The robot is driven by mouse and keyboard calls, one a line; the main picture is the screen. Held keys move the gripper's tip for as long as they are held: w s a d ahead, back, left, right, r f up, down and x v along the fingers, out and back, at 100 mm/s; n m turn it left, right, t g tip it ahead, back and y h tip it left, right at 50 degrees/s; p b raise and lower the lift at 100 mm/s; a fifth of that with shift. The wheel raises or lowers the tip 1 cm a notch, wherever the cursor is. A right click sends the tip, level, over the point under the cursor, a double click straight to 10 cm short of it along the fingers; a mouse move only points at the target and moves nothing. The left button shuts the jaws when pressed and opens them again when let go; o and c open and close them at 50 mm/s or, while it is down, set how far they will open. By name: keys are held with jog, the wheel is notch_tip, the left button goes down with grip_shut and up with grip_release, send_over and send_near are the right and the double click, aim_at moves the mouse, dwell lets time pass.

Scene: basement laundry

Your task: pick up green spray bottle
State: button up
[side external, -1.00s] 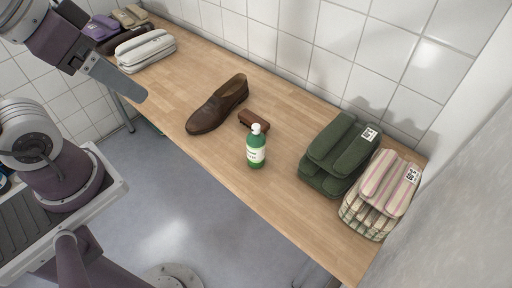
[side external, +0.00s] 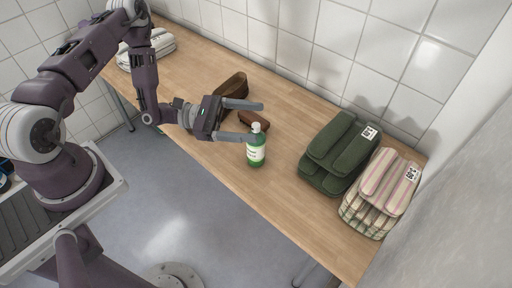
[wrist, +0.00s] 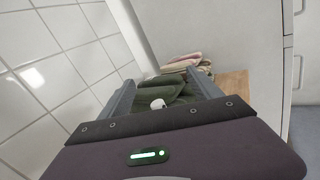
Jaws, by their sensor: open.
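The green spray bottle (side external: 256,150) with a white cap and white label stands upright on the wooden table (side external: 215,158). My gripper (side external: 260,121) is open and reaches in from the left, its fingers pointing right. In the side view its near fingertip lies close to the bottle's neck; I cannot tell whether they touch. The far finger is spread apart behind it. In the wrist view, a white cap (wrist: 158,104) shows between the two fingers (wrist: 163,102), and the bottle's body is hidden there.
A brown shoe (side external: 236,83) and a brown brush (side external: 251,117) lie behind my gripper, partly covered. Folded green cloths (side external: 335,155) and striped cloths (side external: 385,185) are stacked at the right. A tiled wall (side external: 330,40) runs along the back.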

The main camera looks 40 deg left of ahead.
aim_at(256, 147)
notch_tip(256, 147, down, 8)
jog(key=s+a+n+t+y, duration=0.1)
jog(key=a+n+t+y, duration=0.1)
jog(key=n+t+y, duration=0.25)
jog(key=x, duration=0.7)
jog(key=shift+f+n+g+h, duration=0.35)
jog(key=shift+n+g, duration=0.1)
jog(key=shift+a, duration=0.1)
grip_shut()
